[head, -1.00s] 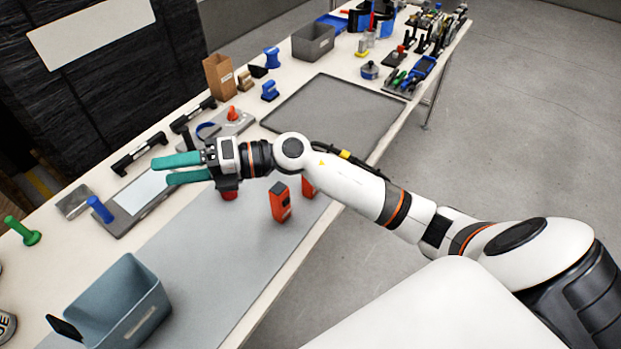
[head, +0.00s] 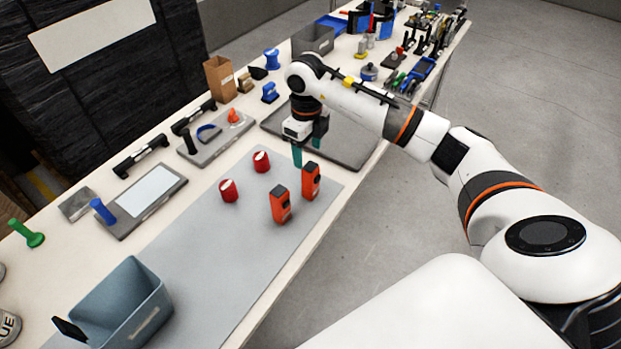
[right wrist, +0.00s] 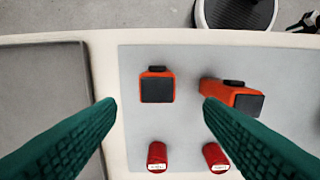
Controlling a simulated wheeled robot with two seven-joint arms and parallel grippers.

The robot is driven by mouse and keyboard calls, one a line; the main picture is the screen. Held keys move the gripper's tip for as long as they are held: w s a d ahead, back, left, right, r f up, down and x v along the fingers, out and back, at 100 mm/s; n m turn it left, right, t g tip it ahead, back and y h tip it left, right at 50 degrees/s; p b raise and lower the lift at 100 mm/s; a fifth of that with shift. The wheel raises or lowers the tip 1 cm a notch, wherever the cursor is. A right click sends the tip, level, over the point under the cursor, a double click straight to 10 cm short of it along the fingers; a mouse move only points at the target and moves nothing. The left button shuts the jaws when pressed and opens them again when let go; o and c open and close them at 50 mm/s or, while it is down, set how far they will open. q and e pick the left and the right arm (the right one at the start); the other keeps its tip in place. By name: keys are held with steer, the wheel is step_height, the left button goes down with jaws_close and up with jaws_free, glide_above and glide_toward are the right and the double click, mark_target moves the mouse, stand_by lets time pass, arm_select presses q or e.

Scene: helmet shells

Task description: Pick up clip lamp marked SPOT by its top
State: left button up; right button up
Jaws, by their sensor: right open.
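Two orange blocks with black tops, apparently the clip lamps, stand upright on the grey mat (head: 190,270): the nearer-tray lamp (head: 311,182) (right wrist: 157,88) and the other lamp (head: 280,205) (right wrist: 228,95). I cannot read SPOT on either. Two red cylinders (head: 261,161) (head: 228,190) stand behind them; their white labels show in the right wrist view (right wrist: 157,158) (right wrist: 216,158), too small to read. My left gripper is not in view.
The flat dark tray (head: 350,145) lies right of the mat. A blue-grey bin (head: 120,305) stands at the mat's left end. A grey board with an orange knob (head: 234,116) and a board with a pale panel (head: 150,190) lie behind. The mat's middle is clear.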

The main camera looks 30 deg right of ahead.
mark_target(311, 167)
steer(key=shift+f, duration=0.85)
steer(key=f, duration=0.1)
steer(key=f+p, duration=0.2)
steer(key=f, duration=0.1)
steer(key=shift+s+d, duration=0.25)
steer(key=shift+s, duration=0.05)
steer(key=shift+f, duration=0.7)
steer(key=c, duration=1.1)
